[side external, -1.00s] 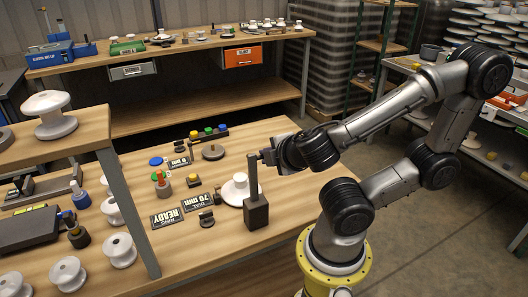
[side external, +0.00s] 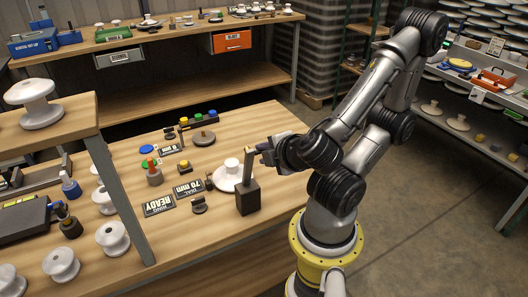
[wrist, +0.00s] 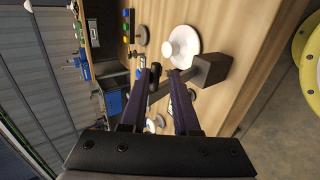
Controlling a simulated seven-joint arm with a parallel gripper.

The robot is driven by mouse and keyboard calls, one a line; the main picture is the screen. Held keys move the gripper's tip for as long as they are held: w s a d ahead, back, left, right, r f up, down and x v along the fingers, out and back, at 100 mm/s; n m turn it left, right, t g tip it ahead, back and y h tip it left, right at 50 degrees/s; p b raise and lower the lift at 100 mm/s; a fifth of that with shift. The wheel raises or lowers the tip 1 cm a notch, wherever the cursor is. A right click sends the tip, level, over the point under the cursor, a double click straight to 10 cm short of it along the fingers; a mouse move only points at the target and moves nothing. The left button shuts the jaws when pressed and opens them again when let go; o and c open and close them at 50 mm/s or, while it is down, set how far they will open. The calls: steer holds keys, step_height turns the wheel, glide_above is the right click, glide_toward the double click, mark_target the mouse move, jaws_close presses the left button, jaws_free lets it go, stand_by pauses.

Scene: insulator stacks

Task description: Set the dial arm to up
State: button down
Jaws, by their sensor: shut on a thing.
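A dark block (side external: 247,199) stands near the bench's right edge, with a slim dark arm (side external: 248,168) rising from it. I take this to be the dial arm; it leans slightly right, its top face lit tan. My gripper (side external: 258,149) is at the arm's upper end, coming from the right. In the wrist view the fingers (wrist: 163,82) straddle the arm (wrist: 188,77), which runs from the block (wrist: 212,68); they are shut on it. The fingers partly hide the arm. A "DIAL 70 mm" plate (side external: 189,189) lies left of the block.
A white insulator disc (side external: 229,180) sits close behind and left of the block. A "READY" plate (side external: 158,206), small dark knobs (side external: 199,204) and a round grey base (side external: 203,139) are further left. The bench's back right (side external: 262,122) is clear.

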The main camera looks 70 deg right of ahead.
steer(key=shift+s+f, duration=0.25)
steer(key=shift+f, duration=0.25)
steer(key=c, duration=0.9)
jaws_free()
steer(key=shift+a, duration=0.1)
steer(key=shift+r, duration=0.15)
